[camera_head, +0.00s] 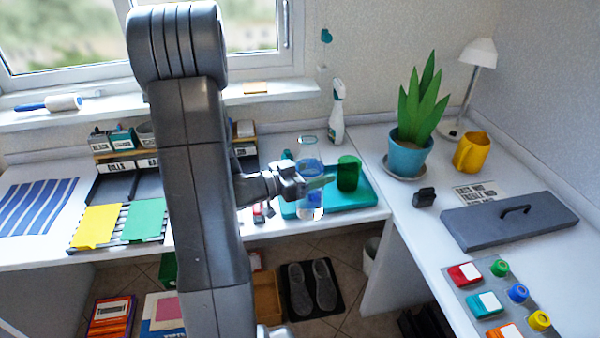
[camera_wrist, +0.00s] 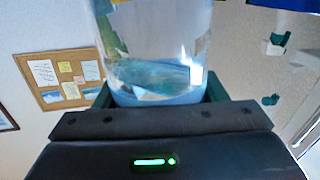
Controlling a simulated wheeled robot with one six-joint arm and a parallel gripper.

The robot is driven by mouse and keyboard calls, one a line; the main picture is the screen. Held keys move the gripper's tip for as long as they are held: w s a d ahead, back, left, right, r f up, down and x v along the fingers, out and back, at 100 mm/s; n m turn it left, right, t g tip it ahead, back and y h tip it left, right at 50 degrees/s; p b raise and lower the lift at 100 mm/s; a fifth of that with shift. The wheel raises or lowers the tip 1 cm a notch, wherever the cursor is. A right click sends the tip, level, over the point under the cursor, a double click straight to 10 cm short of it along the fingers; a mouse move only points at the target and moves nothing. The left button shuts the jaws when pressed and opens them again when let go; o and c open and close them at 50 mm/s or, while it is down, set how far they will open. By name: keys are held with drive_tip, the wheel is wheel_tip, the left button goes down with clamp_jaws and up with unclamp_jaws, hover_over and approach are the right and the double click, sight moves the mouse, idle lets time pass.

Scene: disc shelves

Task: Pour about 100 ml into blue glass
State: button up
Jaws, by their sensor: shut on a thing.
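My gripper (camera_head: 312,185) is shut on a clear vessel (camera_head: 310,202), which looks upright over the left part of a teal tray (camera_head: 366,199). The vessel also shows in the wrist view (camera_wrist: 158,45), between my dark jaws, with pale blue liquid low in it. A green glass (camera_head: 348,173) stands on the tray just right of my gripper. I cannot tell whether the vessel touches the tray.
A white spray bottle (camera_head: 337,115) stands behind the tray. A potted plant (camera_head: 408,155), a yellow mug (camera_head: 471,152) and a small black object (camera_head: 424,197) stand to the right. A grey lidded panel (camera_head: 510,220) lies on the right counter. My arm hides part of the left counter.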

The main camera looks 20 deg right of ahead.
drive_tip(key=shift+w+f+m+b, duration=0.1)
drive_tip(key=shift+f+m+b, duration=0.1)
drive_tip(key=shift+m+b, duration=0.4)
drive_tip(key=shift+r, duration=0.1)
idle(2.2)
